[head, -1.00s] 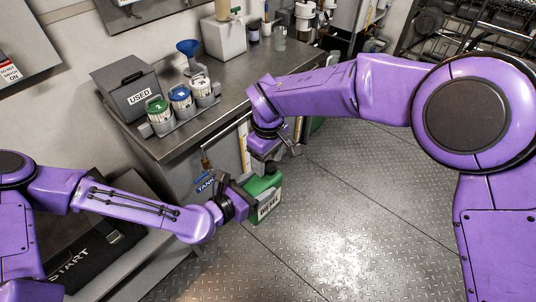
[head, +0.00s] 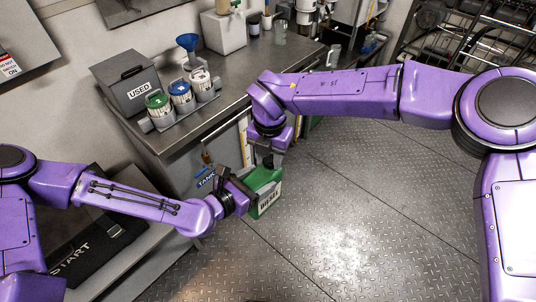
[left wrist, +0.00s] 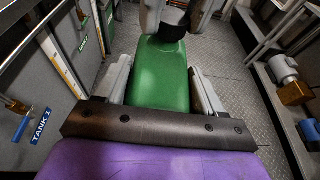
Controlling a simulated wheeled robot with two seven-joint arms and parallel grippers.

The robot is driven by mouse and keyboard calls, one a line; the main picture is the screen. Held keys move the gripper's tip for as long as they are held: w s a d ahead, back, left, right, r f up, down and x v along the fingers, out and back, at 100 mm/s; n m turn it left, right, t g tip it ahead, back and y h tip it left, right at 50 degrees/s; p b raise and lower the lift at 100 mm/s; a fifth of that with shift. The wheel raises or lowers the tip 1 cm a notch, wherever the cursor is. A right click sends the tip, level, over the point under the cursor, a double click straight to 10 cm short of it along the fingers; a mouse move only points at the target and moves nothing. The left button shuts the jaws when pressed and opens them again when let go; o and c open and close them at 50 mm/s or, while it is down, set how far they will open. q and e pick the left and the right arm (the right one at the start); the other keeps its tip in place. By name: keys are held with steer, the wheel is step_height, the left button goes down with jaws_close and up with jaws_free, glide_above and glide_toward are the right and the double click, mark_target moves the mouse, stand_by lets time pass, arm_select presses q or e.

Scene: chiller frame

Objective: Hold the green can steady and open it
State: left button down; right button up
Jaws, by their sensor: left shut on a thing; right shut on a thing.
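The green can (head: 264,180) has a white DIESEL label and is held off the counter, above the floor. In the left wrist view the can (left wrist: 160,75) lies between the two fingers of my left gripper (left wrist: 160,92), which is shut on its sides. My left gripper also shows at the can's left side in the head view (head: 245,187). My right gripper (head: 268,157) is above the can, its fingers shut on the black cap (left wrist: 174,23) at the can's top. The cap is partly hidden by the fingers. I cannot tell whether it is loose.
A metal counter (head: 236,90) stands behind the can, with a grey USED box (head: 128,82) and a rack of green, blue and white-topped containers (head: 182,95). A blue TANK 1 tag (left wrist: 42,126) hangs near my left gripper. The floor (head: 340,215) to the right is clear.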

steer(key=n, duration=0.6)
steer(key=shift+d+n, duration=0.25)
steer(key=shift+n, duration=0.05)
steer(key=n, duration=0.3)
steer(key=shift+w+d, duration=0.1)
steer(key=n, duration=0.6)
steer(key=shift+w+d, duration=0.15)
steer(key=n, duration=0.3)
steer(key=shift+w, duration=0.1)
steer(key=n, duration=0.6)
steer(key=shift+w+r, duration=0.1)
steer(key=shift+w, duration=0.1)
steer(key=n, duration=0.3)
steer(key=shift+w, duration=0.1)
steer(key=n, duration=0.4)
steer(key=shift+w+n, duration=0.1)
steer(key=shift+n, duration=0.3)
steer(key=shift+r, duration=0.1)
